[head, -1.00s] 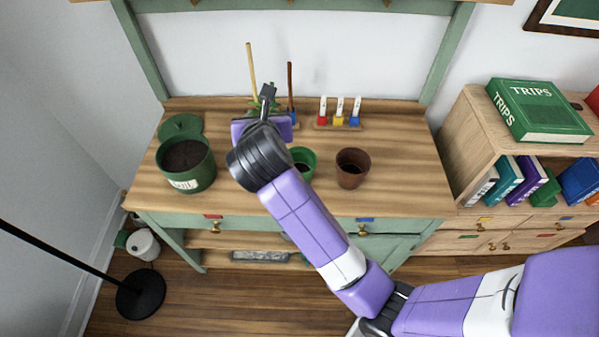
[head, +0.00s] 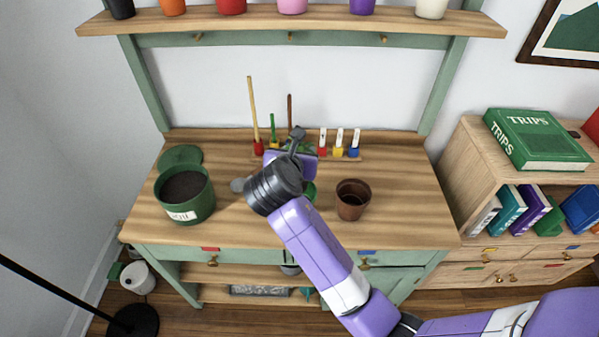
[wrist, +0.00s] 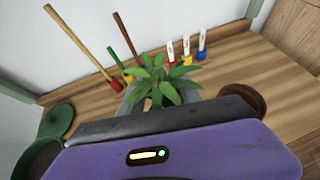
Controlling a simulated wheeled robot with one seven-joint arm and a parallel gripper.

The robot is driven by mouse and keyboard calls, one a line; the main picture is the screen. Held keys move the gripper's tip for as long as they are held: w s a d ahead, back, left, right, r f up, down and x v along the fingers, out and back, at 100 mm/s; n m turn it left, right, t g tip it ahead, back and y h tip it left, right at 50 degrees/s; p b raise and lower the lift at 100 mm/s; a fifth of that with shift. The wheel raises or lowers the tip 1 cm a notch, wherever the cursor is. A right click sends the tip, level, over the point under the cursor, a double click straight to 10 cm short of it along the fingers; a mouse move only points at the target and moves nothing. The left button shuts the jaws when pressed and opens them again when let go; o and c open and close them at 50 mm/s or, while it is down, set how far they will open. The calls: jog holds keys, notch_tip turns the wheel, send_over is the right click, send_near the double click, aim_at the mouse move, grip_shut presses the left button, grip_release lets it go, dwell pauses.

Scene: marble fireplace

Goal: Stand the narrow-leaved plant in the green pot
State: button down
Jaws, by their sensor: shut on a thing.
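A leafy green plant (wrist: 160,88) with pointed leaves is in my gripper (wrist: 160,100), its leaves spreading above the fingers; its lower part is hidden. In the head view my gripper (head: 298,140) is over the back middle of the bench, with some leaves (head: 308,149) showing beside it. The green pot (head: 310,190) stands on the bench below and behind my wrist, mostly hidden by it. I cannot tell how high the plant is above the bench.
A brown pot (head: 352,198) stands just right of the green pot. A large dark green tub of soil (head: 186,196) stands at left, its lid (head: 180,157) behind it. Upright tools (head: 254,115) and coloured labelled markers (head: 338,143) line the back. A grey rounded thing (head: 238,185) lies left of my wrist.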

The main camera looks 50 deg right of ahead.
notch_tip(320, 180, down, 7)
dwell(0.5)
jog(key=c, duration=0.8)
grip_release()
jog(key=shift+f, duration=0.1)
jog(key=shift+c, duration=0.2)
jog(key=v, duration=1.2)
